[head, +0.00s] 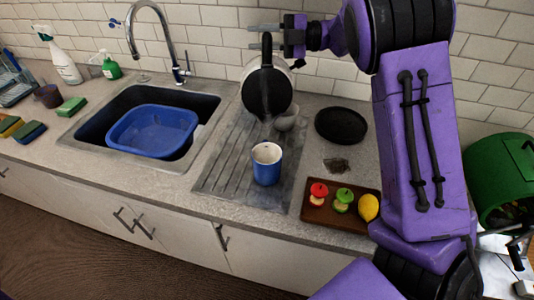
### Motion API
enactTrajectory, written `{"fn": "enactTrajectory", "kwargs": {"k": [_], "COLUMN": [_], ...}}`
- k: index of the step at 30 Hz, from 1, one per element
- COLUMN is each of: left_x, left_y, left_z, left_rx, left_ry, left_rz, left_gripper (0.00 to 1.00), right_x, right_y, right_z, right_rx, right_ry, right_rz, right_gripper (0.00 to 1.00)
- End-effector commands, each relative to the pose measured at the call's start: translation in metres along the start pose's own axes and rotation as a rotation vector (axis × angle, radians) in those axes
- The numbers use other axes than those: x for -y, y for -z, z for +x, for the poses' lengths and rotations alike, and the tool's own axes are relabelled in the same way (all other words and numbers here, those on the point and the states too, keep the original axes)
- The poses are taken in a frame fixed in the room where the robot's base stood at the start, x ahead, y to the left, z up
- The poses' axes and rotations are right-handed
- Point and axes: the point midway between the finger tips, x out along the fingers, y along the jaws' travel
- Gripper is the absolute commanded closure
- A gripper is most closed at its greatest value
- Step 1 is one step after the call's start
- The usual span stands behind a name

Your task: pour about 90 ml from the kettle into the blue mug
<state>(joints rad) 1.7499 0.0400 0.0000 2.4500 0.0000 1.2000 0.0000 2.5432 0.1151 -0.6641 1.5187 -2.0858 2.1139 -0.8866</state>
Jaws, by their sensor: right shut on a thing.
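The blue mug (267,170) stands upright on the grooved drainboard beside the sink, with a pale inside. The kettle (267,90), dark with a light body part behind, is held in the air above and behind the mug and is tilted. A pale streak shows below its lower end, near the mug; I cannot tell if it is flowing water. My right gripper (268,40) is shut on the kettle at its top. The liquid level in the mug is not clear. My left gripper is not in view.
A sink with a blue basin (153,131) lies left of the drainboard (215,170). A small pale item (287,121) sits behind the mug. A black round plate (341,125) and a brown tray (317,212) with toy fruit are to the right. A green bin (490,165) stands far right.

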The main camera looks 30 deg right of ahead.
Motion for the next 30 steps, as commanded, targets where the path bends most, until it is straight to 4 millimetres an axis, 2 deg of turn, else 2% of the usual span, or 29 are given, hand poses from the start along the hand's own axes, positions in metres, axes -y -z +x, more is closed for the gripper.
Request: {"fn": "enactTrajectory", "kwargs": {"k": [16, 30], "left_x": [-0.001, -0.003], "left_y": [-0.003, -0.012], "left_z": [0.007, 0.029], "left_rx": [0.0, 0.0], "left_ry": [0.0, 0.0], "left_rz": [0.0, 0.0], "left_gripper": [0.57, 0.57], "right_x": [-0.003, 0.008], "right_y": [0.009, 0.018], "right_z": [0.0, 0.017], "right_rx": [0.003, -0.014], "right_ry": [-0.007, -0.003], "right_rz": [-0.074, -0.137], "right_gripper": [1.0, 1.0]}}
